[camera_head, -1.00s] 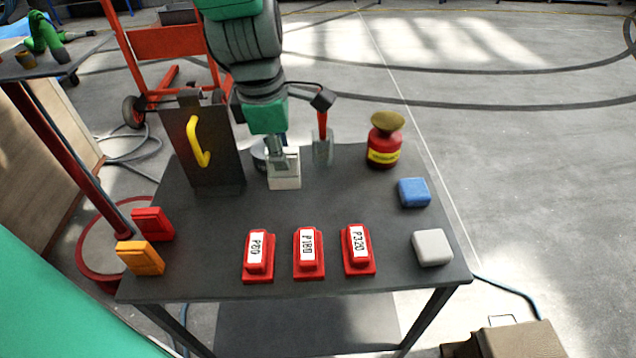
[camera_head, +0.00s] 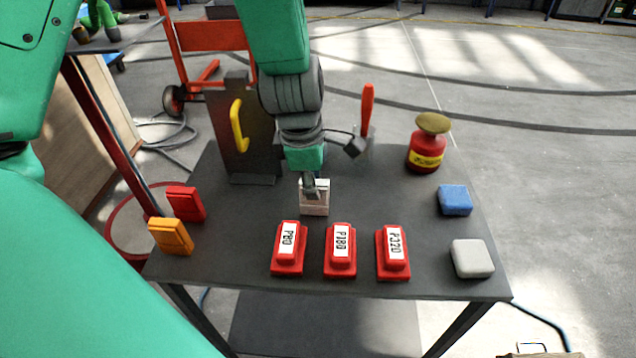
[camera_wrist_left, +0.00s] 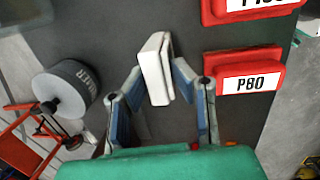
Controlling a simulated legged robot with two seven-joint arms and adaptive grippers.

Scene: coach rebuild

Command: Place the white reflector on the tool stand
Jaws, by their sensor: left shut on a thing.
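The white reflector (camera_head: 314,204) is a small pale block, gripped at the middle of the dark tool stand (camera_head: 240,275), behind the red P80 block. My left gripper (camera_head: 313,186) reaches down from above and is shut on it. In the left wrist view the white reflector (camera_wrist_left: 155,68) sits between the two blue-padded fingers of the left gripper (camera_wrist_left: 160,95). I cannot tell whether its underside touches the stand top. My right gripper is not in view.
Red blocks P80 (camera_head: 289,250), P180 (camera_head: 340,252) and P320 (camera_head: 393,255) line the front. Red (camera_head: 186,203) and orange (camera_head: 171,236) reflectors are left; blue (camera_head: 454,200) and white-grey (camera_head: 471,258) blocks right. A grey can (camera_wrist_left: 67,90) shows in the wrist view.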

